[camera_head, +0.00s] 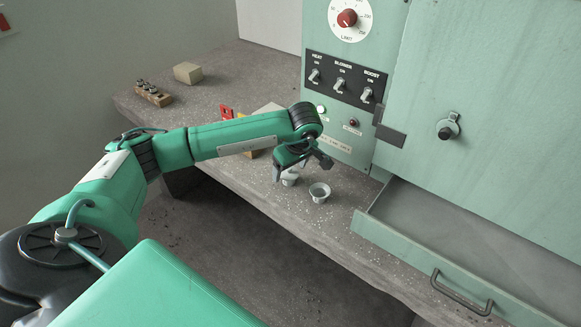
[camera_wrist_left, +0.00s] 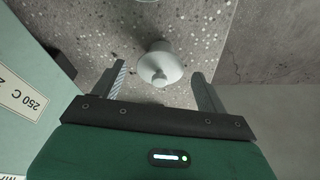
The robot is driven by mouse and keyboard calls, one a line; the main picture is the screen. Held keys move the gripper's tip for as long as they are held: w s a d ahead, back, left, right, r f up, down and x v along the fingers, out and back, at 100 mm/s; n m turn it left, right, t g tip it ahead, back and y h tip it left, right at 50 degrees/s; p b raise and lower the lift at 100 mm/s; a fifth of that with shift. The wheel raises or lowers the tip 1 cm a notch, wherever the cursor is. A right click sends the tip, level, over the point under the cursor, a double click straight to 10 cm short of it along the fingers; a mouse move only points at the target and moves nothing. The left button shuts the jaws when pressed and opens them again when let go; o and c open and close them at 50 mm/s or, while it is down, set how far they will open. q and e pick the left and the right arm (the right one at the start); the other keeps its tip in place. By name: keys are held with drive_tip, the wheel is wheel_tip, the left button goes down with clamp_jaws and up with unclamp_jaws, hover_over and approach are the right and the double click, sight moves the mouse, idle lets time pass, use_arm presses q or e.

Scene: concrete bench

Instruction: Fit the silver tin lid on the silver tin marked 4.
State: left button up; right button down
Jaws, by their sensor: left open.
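My left gripper (camera_head: 302,170) is open above the bench, with its fingers pointing down. In the left wrist view a pale grey piece with a round knob, looking like the silver tin lid (camera_wrist_left: 162,62), lies between and beyond the open fingertips (camera_wrist_left: 158,72), not gripped. In the head view this pale piece (camera_head: 290,179) is partly hidden by the gripper. My right gripper is out of view.
The green cabinet (camera_head: 345,130) with switches stands behind. Its drawer (camera_head: 450,240) is open at the right. A red item (camera_head: 226,112) is behind my arm. A wooden holder (camera_head: 153,95) and a tan block (camera_head: 187,73) sit far left. The bench's front edge is close to the tin.

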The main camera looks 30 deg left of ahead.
use_arm(q)
drive_tip(key=v, duration=1.3)
drive_tip(key=shift+r, duration=0.4)
